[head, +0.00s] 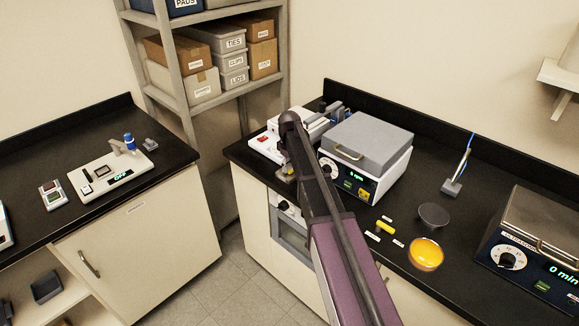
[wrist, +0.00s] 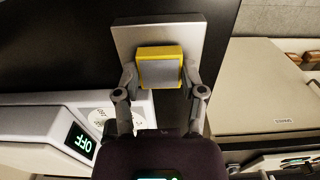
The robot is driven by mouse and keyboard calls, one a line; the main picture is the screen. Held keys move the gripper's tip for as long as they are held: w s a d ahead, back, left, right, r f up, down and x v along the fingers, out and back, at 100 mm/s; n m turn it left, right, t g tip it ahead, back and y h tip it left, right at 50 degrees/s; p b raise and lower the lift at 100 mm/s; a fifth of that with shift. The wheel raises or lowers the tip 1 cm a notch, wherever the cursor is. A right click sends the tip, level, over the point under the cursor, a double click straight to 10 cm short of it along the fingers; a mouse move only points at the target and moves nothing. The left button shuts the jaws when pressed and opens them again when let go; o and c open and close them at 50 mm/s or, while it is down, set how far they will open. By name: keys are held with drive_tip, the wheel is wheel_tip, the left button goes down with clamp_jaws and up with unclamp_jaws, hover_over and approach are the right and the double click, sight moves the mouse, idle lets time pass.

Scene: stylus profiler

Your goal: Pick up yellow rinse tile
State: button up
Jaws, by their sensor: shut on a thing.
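The yellow rinse tile (wrist: 160,68), a yellow-rimmed square with a grey face, is between the fingertips of my gripper (wrist: 158,88) in the wrist view. The fingers are shut on its two sides. Behind the tile is a larger grey square block (wrist: 126,42); I cannot tell whether the tile touches it. In the head view, a small bit of yellow, the tile (head: 290,171), shows by my gripper (head: 287,174) near the left end of the right counter. My arm hides much of that spot.
A white instrument (wrist: 50,118) with an OFF display is close on the left in the wrist view. In the head view, a grey-lidded box machine (head: 368,140) stands right of my arm. A yellow cylinder (head: 386,228), dark dish (head: 434,215) and amber bowl (head: 425,254) are further right.

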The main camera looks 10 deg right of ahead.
sight(289, 167)
drive_tip(key=shift+r+p, duration=1.65)
drive_tip(key=shift+r, duration=0.15)
drive_tip(key=s+d, duration=0.1)
drive_tip(key=s, duration=1.5)
drive_tip(key=shift+d+r+p, duration=0.25)
drive_tip(key=shift+r+p, duration=0.2)
drive_tip(key=shift+o, duration=1.2)
clamp_jaws()
drive_tip(key=shift+s, duration=0.1)
